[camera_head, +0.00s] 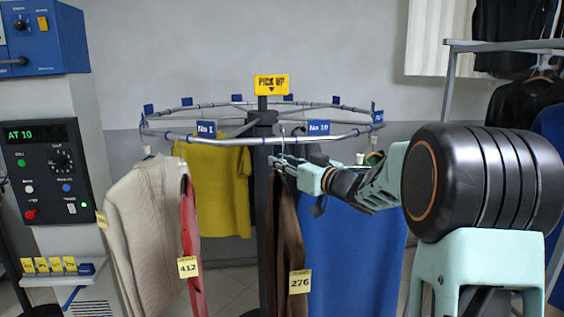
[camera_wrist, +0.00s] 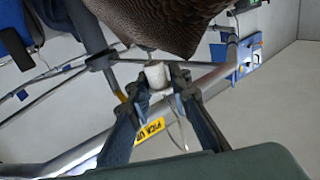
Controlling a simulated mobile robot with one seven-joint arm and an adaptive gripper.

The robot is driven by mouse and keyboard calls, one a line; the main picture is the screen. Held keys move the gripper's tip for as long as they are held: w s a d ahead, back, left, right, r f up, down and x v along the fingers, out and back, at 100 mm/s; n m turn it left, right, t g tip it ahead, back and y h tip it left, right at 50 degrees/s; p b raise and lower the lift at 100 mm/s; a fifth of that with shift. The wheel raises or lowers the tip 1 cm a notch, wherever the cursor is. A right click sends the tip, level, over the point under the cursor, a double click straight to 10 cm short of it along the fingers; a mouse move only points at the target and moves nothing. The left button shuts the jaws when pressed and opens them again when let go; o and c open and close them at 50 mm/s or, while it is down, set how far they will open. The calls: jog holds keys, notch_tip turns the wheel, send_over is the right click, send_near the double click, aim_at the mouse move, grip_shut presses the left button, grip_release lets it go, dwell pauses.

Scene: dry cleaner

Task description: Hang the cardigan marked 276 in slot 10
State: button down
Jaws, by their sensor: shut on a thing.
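The brown cardigan (camera_head: 289,235) hangs below my gripper and carries a yellow tag (camera_head: 300,281) reading 276. My gripper (camera_head: 281,162) is shut on the white neck of its hanger (camera_wrist: 156,74), just under the front of the ring rail (camera_head: 228,140). In the wrist view my gripper (camera_wrist: 160,88) has a finger on each side of that neck, with brown knit (camera_wrist: 160,22) beyond. The wire hook (camera_wrist: 179,132) overlaps the rail in the picture; I cannot tell whether it rests on it. The blue slot label No 10 (camera_head: 319,128) is just right of the hook.
A cream garment (camera_head: 143,225) and a red one tagged 412 (camera_head: 190,240) hang at left, a yellow shirt (camera_head: 218,185) behind. A blue garment (camera_head: 350,250) hangs at right. The yellow pick-up sign (camera_head: 271,84) tops the post. The control panel (camera_head: 45,170) reads AT 10.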

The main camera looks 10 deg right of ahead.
jog(key=shift+w+r+p, duration=0.15)
jog(key=shift+w+p, duration=0.65)
jog(key=shift+w, duration=0.9)
jog(key=shift+f+b, duration=0.95)
jog(key=shift+f, duration=0.7)
jog(key=shift+f, duration=0.2)
jog(key=c, duration=1.7)
grip_release()
jog(key=shift+s, duration=0.1)
jog(key=shift+f, duration=0.15)
jog(key=v, duration=1.2)
